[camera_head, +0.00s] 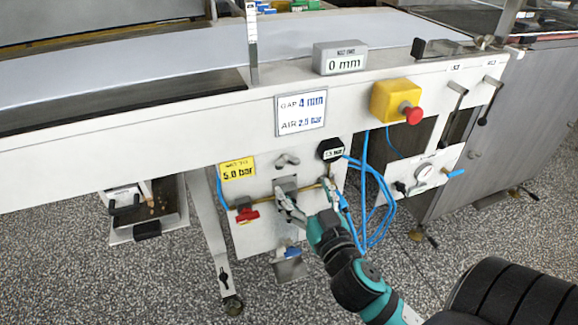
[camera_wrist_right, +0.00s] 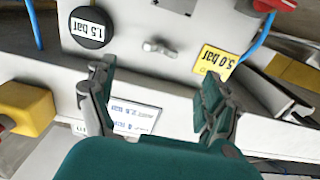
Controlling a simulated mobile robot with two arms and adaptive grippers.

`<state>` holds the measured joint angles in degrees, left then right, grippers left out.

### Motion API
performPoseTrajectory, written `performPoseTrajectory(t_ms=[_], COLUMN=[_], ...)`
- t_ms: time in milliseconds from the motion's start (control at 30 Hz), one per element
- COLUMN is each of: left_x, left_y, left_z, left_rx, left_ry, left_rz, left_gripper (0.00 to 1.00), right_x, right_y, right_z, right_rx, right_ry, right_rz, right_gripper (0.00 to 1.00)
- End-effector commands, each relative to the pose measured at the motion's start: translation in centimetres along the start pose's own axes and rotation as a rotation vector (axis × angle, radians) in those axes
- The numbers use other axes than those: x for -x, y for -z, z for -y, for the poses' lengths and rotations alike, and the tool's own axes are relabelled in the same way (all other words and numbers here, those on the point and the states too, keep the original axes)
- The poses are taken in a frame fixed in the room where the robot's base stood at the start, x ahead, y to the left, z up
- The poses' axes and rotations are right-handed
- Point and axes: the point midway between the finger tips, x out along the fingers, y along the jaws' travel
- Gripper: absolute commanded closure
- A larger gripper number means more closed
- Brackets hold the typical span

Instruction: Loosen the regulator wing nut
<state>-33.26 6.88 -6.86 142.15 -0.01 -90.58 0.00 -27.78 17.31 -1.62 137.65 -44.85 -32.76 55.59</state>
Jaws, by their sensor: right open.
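The regulator wing nut (camera_head: 287,160) is a small grey metal piece on the white panel, between the yellow 5.0 bar label and the dark round gauge. In the right wrist view, which is upside down, the wing nut (camera_wrist_right: 160,47) lies beyond the gap between my fingertips, apart from both. My right gripper (camera_head: 305,193) is open and empty in front of the panel, below the wing nut in the head view. Its two spread fingers also show in the right wrist view (camera_wrist_right: 157,78). My left gripper is not in view.
The dark gauge (camera_wrist_right: 90,27) reads 1.5 bar, beside the yellow 5.0 bar label (camera_wrist_right: 214,61). A red valve handle (camera_head: 245,216) and blue hoses (camera_head: 372,200) flank my right gripper. A yellow box with a red button (camera_head: 397,101) sits upper right. The white conveyor beam (camera_head: 130,148) runs above.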

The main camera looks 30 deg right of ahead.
Motion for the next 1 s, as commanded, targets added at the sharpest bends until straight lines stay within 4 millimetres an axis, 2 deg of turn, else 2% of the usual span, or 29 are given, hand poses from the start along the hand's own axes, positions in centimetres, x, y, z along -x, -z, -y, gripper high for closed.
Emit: performPoseTrajectory(t_ms=[33,200,400,600,867,1000], left_x=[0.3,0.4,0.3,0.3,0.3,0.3], left_y=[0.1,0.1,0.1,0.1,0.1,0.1], left_z=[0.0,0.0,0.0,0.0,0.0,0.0], left_rx=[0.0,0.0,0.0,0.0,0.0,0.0], left_ry=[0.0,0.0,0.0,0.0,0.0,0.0], left_rz=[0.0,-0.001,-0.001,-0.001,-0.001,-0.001], left_gripper=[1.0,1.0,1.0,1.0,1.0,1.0], right_x=[-1.3,-4.9,-8.0,-9.2,-9.3,-9.3], right_y=[0.4,0.2,0.1,0.0,0.0,0.0], right_z=[0.0,0.0,0.0,0.0,0.0,0.0], right_rx=[0.004,0.003,0.002,0.0,0.0,0.0], right_ry=[0.001,0.0,0.0,0.0,0.0,0.0], right_rz=[-0.006,-0.004,-0.002,0.001,0.001,0.001], right_gripper=[0.15,0.15,0.15,0.15,0.15,0.31])
